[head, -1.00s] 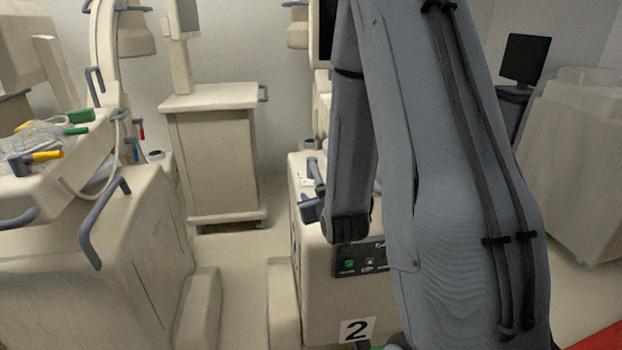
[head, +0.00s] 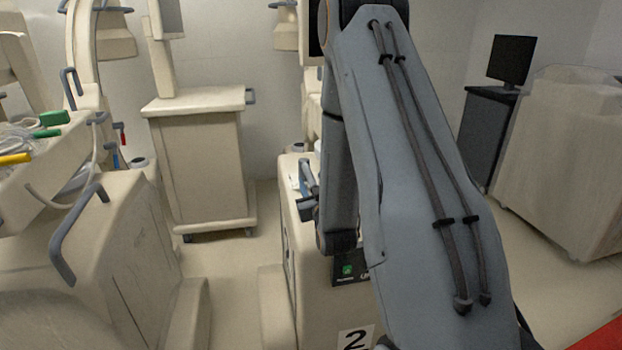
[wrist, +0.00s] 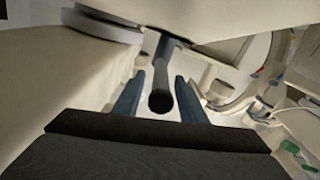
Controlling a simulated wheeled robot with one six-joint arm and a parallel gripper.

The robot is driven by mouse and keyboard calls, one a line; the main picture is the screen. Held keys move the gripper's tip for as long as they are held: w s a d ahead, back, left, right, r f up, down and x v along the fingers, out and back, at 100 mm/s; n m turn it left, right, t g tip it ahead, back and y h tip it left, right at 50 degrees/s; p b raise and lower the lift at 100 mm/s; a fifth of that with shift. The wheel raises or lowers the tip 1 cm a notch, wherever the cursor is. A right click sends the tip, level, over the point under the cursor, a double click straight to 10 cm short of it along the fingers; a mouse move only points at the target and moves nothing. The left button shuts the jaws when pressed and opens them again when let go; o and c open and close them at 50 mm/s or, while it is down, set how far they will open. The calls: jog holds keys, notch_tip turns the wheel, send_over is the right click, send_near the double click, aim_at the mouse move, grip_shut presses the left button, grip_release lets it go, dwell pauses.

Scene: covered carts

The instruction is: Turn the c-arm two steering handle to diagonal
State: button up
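C-arm two is the cream cart body (head: 308,290) with a "2" label (head: 355,338), partly hidden behind my arm in the head view. Its steering handle shows in the wrist view as a dark grey round bar (wrist: 162,75) with its end towards the camera. My gripper (wrist: 159,78) is open, with one blue finger on each side of the bar. Gaps show between the bar and both fingers; I cannot see contact. In the head view my gripper (head: 306,190) is small beside the cart top, and the handle cannot be told apart there.
Another cream cart (head: 90,250) with a grey rail handle stands at the left. A cream cabinet (head: 205,165) stands behind. A covered cart (head: 560,165) and a dark monitor stand (head: 487,130) are at the right. Open floor lies between the left cart and c-arm two.

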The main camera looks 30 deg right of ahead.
jog(key=shift+x, duration=1.25)
grip_shut()
jog(key=shift+a, duration=0.1)
